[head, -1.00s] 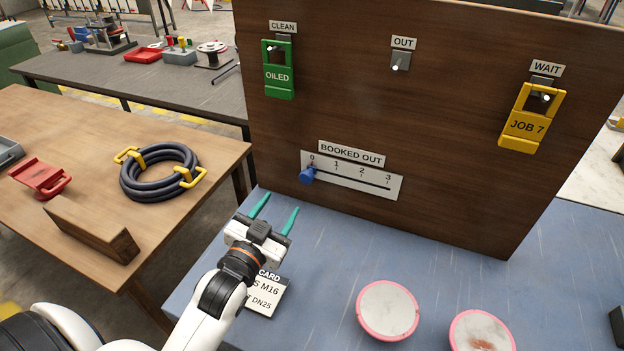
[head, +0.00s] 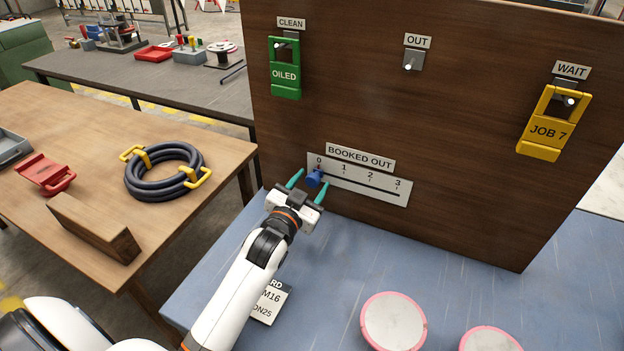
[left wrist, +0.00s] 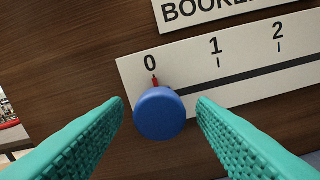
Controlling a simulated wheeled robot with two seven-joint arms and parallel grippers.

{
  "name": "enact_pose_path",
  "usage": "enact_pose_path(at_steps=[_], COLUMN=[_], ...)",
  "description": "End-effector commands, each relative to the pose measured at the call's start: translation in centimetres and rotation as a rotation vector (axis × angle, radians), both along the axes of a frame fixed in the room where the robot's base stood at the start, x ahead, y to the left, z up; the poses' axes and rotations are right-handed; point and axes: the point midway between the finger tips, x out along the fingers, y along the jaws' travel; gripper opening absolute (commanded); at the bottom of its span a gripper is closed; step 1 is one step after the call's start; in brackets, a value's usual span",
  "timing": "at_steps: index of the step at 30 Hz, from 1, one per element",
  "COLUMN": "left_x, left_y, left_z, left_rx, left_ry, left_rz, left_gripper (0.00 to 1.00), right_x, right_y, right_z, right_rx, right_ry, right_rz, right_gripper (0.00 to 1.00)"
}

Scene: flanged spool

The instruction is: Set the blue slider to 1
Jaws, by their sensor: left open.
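The blue slider (head: 314,179) sits at the 0 end of the slot on the white scale plate (head: 393,192), under the BOOKED OUT label. In the left wrist view the blue knob (left wrist: 160,114) is round, and its red pointer lines up with 0. The 1 mark lies to its right along the dark slot. My left gripper (head: 307,187) is open, with its teal fingers one on each side of the knob. In the left wrist view the fingers (left wrist: 161,115) show gaps to the knob on both sides. My right gripper is not in view.
The dark wooden board (head: 440,130) carries a green OILED tag (head: 285,82), a bare OUT hook (head: 413,60) and a yellow JOB 7 tag (head: 546,132). Two pink-rimmed discs (head: 393,322) and a card (head: 268,303) lie on the blue bench (head: 500,285) below.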

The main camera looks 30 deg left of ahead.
Motion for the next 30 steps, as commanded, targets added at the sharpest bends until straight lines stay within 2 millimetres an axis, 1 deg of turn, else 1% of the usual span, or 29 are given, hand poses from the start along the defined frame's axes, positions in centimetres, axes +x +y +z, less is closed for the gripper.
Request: enact_pose_path(at_steps=[1,4,13,22,23,27,29,30], left_x=[0.5,1.0,1.2,1.2,1.2,1.2,1.2,1.3], left_y=[0.0,0.0,0.0,0.0,0.0,-0.1,-0.7,-1.3], left_z=[0.1,0.1,0.0,0.0,0.0,0.0,0.0,0.1], left_rx=[0.000,0.000,0.000,0.000,0.000,-0.001,-0.003,-0.005], left_ry=[-0.001,-0.001,0.000,0.000,0.000,0.000,0.001,0.001], left_rz=[0.000,0.000,-0.001,-0.001,0.000,-0.001,-0.001,-0.002], left_gripper=[0.52,0.52,0.52,0.03,0.00,0.00,0.00,0.00], right_x=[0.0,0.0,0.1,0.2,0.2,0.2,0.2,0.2], right_y=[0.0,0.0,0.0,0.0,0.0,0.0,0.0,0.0], right_z=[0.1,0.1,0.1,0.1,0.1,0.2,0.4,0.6], right_rx=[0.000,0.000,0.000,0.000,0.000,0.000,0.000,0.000], right_ry=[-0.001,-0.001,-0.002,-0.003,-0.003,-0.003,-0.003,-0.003], right_rz=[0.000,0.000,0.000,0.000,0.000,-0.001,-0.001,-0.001], right_gripper=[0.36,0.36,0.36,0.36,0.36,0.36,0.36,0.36])
